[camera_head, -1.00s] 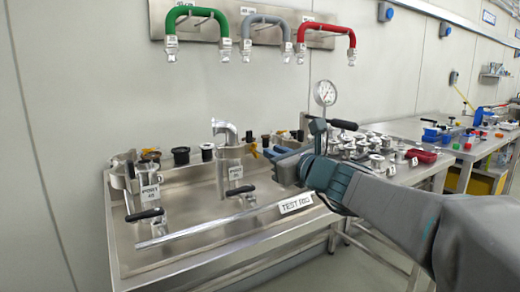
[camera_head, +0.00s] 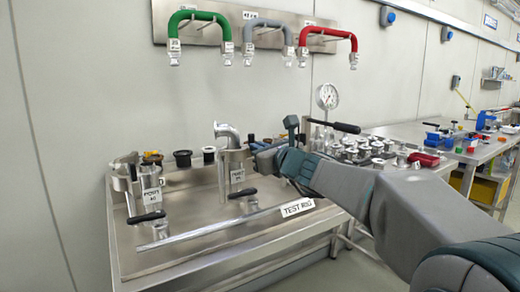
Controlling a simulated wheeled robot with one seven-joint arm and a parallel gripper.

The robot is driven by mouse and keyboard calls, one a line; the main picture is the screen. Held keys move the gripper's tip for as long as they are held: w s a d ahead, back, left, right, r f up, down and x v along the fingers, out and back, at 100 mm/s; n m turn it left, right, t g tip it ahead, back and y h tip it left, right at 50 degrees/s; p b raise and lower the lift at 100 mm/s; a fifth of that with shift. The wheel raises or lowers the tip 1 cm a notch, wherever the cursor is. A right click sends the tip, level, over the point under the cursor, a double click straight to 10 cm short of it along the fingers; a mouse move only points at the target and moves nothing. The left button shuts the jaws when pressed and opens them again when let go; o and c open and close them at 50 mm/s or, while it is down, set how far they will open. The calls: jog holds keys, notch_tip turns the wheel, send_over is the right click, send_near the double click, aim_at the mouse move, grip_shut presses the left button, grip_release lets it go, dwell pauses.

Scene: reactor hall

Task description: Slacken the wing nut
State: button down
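A steel port (camera_head: 236,175) with a label stands on the test rig, with a bent pipe elbow (camera_head: 228,130) on top and a clamp around the joint. My gripper (camera_head: 262,153) reaches in from the right, its fingertips at the right side of this clamp. The wing nut on that side is hidden behind or between the fingers. Whether the fingers touch it or are closed on it cannot be made out. A second port (camera_head: 151,190) stands at the left with its own open-looking clamp (camera_head: 124,172).
Black-handled valves (camera_head: 147,217) sit low on both ports. Several dark caps (camera_head: 182,158) line the back of the rig. A pressure gauge (camera_head: 327,97) rises behind my arm. Green (camera_head: 199,16), grey and red hoses hang on the wall. The rig's front left is clear.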

jog(key=n+b, duration=0.3)
jog(key=shift+s+a+f, duration=0.1)
jog(key=shift+a, duration=0.15)
dwell(0.4)
jog(key=c, duration=1.8)
grip_release()
jog(key=shift+c, duration=0.2)
jog(key=shift+s, duration=0.1)
